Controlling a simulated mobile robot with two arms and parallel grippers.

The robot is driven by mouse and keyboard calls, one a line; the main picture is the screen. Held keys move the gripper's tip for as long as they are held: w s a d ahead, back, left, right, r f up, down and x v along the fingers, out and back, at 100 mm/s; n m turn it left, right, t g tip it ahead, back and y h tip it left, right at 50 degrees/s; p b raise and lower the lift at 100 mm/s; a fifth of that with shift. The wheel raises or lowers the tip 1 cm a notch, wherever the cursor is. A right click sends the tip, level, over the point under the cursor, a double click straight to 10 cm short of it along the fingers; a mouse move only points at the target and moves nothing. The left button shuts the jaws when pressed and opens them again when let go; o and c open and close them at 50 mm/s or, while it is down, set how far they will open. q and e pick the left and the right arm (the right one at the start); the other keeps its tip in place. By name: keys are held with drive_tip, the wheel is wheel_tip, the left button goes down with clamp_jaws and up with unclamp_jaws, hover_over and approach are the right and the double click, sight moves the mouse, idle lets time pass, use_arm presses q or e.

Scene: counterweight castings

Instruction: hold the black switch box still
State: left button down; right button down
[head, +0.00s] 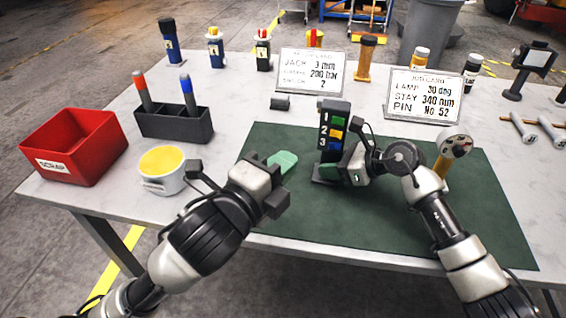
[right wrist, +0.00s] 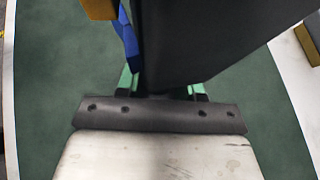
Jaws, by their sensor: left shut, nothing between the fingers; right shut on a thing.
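The black switch box (head: 335,112) stands upright on the green mat (head: 440,245), its face numbered 1, 2, 3 with yellow, blue and green switches beside the numbers. My right gripper (head: 335,172) is shut on its lower part from the right. In the right wrist view the dark box (right wrist: 205,40) fills the top middle, and the green fingertips of my right gripper (right wrist: 160,84) show at either side of its base. My left gripper (head: 282,161) is shut and empty, its green fingertips left of the box and apart from it.
A red scrap bin (head: 72,147), a pen holder (head: 174,124) and a yellow-filled cup (head: 162,172) stand at left. Two lettered cards (head: 312,72) (head: 423,95) stand behind. The mat's front is clear.

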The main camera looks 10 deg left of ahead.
idle(0.3)
drive_tip(key=c, duration=0.6)
unclamp_jaws()
